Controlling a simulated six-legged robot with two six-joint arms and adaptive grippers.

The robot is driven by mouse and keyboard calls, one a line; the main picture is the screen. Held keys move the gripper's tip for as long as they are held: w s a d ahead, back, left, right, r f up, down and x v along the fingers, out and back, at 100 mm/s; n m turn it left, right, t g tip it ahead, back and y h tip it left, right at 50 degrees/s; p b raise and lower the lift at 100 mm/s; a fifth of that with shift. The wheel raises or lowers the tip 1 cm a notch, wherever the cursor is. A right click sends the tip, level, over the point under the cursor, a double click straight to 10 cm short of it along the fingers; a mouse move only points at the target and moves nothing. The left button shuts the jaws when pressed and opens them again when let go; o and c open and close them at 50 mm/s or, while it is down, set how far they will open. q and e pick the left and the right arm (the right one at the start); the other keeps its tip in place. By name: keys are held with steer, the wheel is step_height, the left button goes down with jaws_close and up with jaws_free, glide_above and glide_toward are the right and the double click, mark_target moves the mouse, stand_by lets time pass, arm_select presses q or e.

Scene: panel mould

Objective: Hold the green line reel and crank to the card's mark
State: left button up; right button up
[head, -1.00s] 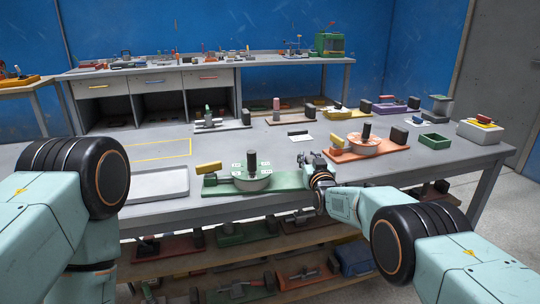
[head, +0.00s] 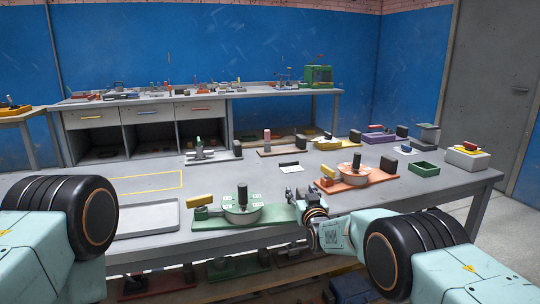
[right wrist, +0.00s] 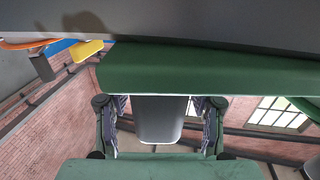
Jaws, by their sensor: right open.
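The green line reel (head: 258,214) stands near the front edge of the bench, with a round pale-topped drum, a dark upright knob (head: 242,192) and a yellow handle (head: 200,201) at its left. My right gripper (head: 296,200) is at the reel's right end. In the right wrist view its open fingers (right wrist: 160,125) stand either side of a grey block (right wrist: 160,118) beside the green base (right wrist: 200,75); gaps show on both sides. A small white card (head: 290,165) lies behind the reel; its mark is too small to read. My left gripper is out of view.
An orange reel (head: 372,180) stands close to the right of my right gripper. A grey tray (head: 145,218) lies left of the green reel. A green open box (head: 424,169) and a box with a red button (head: 467,154) are at the right. The bench's middle left is clear.

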steer(key=shift+s+d, duration=0.8)
steer(key=shift+s, duration=4.25)
steer(key=s+d+f+g+h, duration=0.1)
steer(key=s+d+f+g, duration=0.35)
steer(key=s+f, duration=0.7)
steer(key=s+d+f+g+h, duration=0.1)
steer(key=s+d+f+g, duration=0.3)
steer(key=s+f, duration=0.7)
steer(key=s+d+f+m+g, duration=0.1)
steer(key=s+g, duration=0.3)
steer(key=s, duration=1.2)
steer(key=s+d+f+m+g, duration=0.1)
steer(key=s+g, duration=0.4)
steer(key=s, duration=1.1)
steer(key=shift+s+d+f+h, duration=0.3)
steer(key=shift+d+f, duration=0.15)
steer(key=shift+d, duration=0.2)
